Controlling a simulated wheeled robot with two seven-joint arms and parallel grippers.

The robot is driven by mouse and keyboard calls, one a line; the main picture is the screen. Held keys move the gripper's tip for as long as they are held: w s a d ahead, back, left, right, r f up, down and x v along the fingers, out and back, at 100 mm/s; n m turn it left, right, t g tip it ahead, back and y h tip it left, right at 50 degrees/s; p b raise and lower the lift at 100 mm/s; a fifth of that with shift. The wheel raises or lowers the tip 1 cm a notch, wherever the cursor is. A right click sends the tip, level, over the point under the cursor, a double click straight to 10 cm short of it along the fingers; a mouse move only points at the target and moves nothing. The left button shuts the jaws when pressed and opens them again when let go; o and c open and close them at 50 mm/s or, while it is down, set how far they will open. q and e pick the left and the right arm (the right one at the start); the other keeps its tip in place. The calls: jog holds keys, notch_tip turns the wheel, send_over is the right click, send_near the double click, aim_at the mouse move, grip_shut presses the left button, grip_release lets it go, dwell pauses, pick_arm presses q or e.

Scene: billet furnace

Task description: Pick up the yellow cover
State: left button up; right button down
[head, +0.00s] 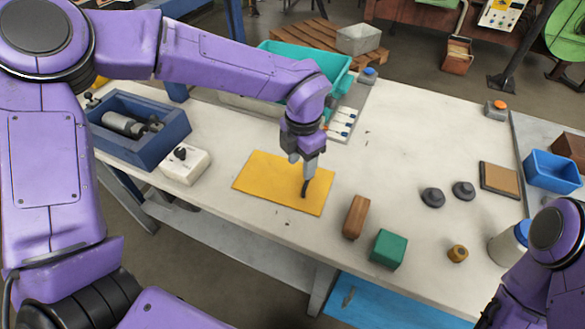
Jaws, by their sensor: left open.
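The yellow cover (262,182) is a flat rectangular sheet lying on the white table, near its front edge. My left gripper (305,186) points down over the right part of the cover. Its jaws are open, and its dark fingertip shows against the yellow surface. I cannot tell whether the fingertips touch the cover. The cover's back right part is partly hidden by the gripper.
A white box with a black knob (185,164) and a blue bin (137,146) stand left of the cover. A brown block (356,217) and a green block (388,249) lie to its right. A teal crate (335,68) stands behind.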

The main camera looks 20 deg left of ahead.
aim_at(304, 188)
pick_arm(q)
jog(key=f, duration=0.3)
jog(key=f+p, duration=0.1)
jog(key=f, duration=0.2)
jog(key=f+p, duration=0.1)
jog(key=f, duration=0.2)
jog(key=shift+d+f, duration=0.1)
jog(key=shift+d, duration=0.3)
jog(key=shift+a+f, duration=0.1)
jog(key=shift+f, duration=0.15)
grip_shut()
